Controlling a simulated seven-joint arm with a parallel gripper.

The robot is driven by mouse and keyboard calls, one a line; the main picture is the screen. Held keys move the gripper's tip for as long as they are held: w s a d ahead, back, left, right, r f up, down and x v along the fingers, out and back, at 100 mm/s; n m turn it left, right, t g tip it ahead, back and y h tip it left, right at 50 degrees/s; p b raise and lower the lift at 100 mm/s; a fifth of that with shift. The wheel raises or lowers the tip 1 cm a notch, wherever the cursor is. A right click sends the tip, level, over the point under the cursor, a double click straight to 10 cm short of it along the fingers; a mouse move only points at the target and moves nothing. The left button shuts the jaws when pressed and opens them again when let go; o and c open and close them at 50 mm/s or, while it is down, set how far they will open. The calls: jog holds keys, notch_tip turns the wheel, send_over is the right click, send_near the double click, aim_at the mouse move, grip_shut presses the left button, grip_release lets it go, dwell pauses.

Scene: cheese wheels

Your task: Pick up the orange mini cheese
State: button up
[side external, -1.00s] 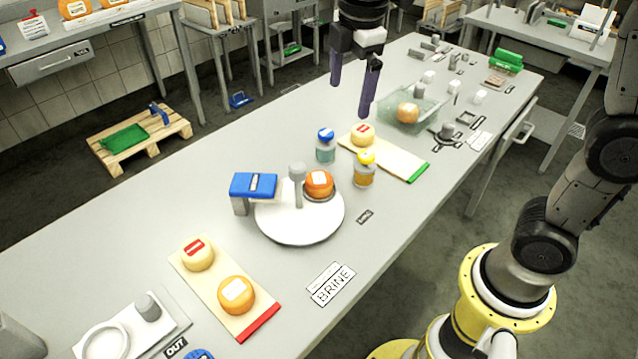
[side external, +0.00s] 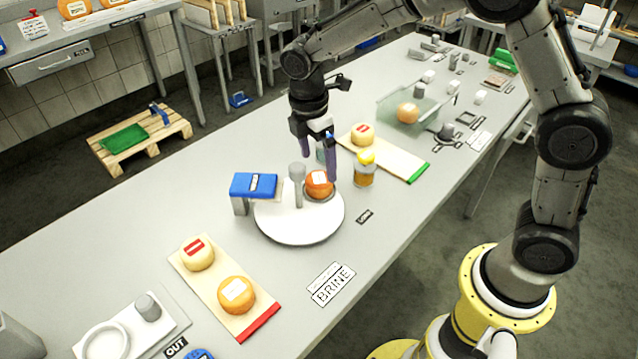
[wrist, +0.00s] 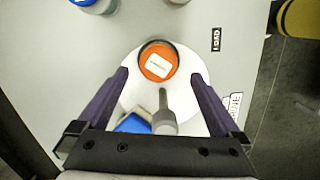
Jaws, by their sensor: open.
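An orange mini cheese (side external: 319,186) with a white label sits in a dark ring on the round white turntable (side external: 290,232). It also shows in the wrist view (wrist: 158,61), just ahead of and between my fingertips. My gripper (side external: 318,168) is open, empty and pointing down over the turntable, with its purple fingers close above the cheese. In the side view a finger covers part of the cheese's top. In the wrist view (wrist: 160,76) the fingers straddle the turntable. I cannot tell whether they touch anything.
A grey post (side external: 297,188) and a blue-topped block (side external: 253,185) stand beside the cheese. A yellow-lidded jar (side external: 364,172) is at its right; a blue-lidded jar is mostly behind my gripper. Other cheeses lie on the red-ended board (side external: 254,322), the green-ended board (side external: 405,164) and in a clear tray (side external: 436,106).

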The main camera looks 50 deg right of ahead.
aim_at(319, 178)
jog(key=shift+d+f, duration=0.15)
jog(key=shift+f, duration=2.55)
jog(key=shift+c, duration=0.3)
jog(key=c, duration=1.3)
jog(key=shift+r, duration=0.15)
jog(key=shift+c, duration=0.2)
